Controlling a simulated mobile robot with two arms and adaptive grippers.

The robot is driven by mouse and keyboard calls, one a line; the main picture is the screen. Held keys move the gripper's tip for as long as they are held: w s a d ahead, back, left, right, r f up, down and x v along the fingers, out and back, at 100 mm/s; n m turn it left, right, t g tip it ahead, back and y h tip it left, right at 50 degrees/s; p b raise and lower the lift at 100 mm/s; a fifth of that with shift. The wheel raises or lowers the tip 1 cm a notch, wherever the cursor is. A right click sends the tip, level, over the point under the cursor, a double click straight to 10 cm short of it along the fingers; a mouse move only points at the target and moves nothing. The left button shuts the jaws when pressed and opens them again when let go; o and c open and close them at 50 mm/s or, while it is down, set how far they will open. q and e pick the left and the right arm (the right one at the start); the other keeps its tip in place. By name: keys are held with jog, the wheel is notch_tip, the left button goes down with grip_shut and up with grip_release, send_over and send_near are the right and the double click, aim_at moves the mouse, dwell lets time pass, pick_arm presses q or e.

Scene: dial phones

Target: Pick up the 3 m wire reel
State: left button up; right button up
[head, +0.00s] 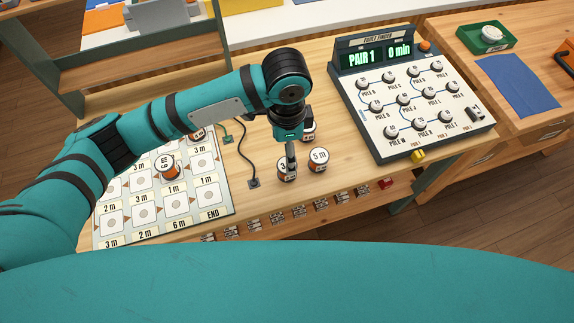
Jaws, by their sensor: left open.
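A wire reel whose label begins with 3 (283,176) stands upright on the wooden bench; the rest of its label is hidden by my gripper. My left gripper (291,168) points down at this reel, with its fingers at the reel's top. It is open, though the gap between the fingers is hard to see from here. A 5 m reel (318,161) stands close on the right. Another reel (309,134) is behind, its label partly hidden by my wrist. My right gripper is out of view.
A board (222,208) of length-marked squares lies left, with a reel (167,168) on it and another (196,133) partly behind my arm. A black cable (243,160) lies beside the board. The fault finder panel (404,107) stands right, reading PAIR 1, 0 min.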

aim_at(281, 164)
pick_arm(q)
jog(key=f, duration=0.3)
jog(key=w+f, duration=0.1)
jog(key=f, duration=0.1)
jog(key=shift+f, duration=0.1)
jog(key=shift+s+f+p, duration=0.25)
jog(key=shift+f+p, duration=0.2)
jog(key=shift+f, duration=0.3)
jog(key=f, duration=0.4)
jog(key=shift+w+f+p, duration=0.2)
jog(key=shift+f+p, duration=0.05)
jog(key=shift+p, duration=0.15)
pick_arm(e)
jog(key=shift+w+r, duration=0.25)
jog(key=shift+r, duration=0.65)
pick_arm(q)
jog(key=c, duration=1.3)
jog(key=shift+r, duration=0.1)
